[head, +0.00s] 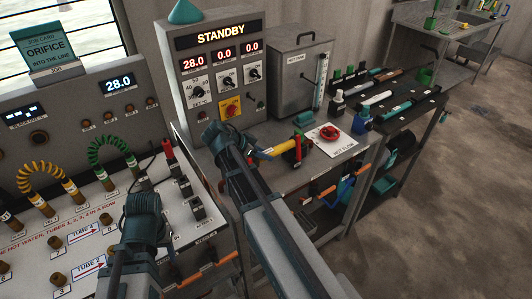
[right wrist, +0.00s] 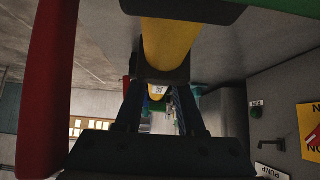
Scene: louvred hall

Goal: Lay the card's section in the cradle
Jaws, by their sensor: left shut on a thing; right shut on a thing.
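The yellow tube section (head: 277,151) is held above the grey bench, close to a red upright part (head: 298,148). My right gripper (head: 255,152) is shut on it; the right wrist view shows the yellow section (right wrist: 166,45) between the dark jaws. I cannot tell whether the section touches the red part, and I cannot single out the cradle. My left gripper (head: 141,203) is over the white tube panel. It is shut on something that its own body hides. The job card (head: 45,48) reads "ORIFICE" and "INTO THE LINE".
The control box (head: 218,40) reads STANDBY. A red valve wheel (head: 329,133), a blue-capped bottle (head: 361,121) and a grey tank (head: 297,75) stand on the bench. Yellow (head: 44,175) and green (head: 106,150) coiled hoses rise from the panel. A dark rack (head: 425,105) with several sections stands behind.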

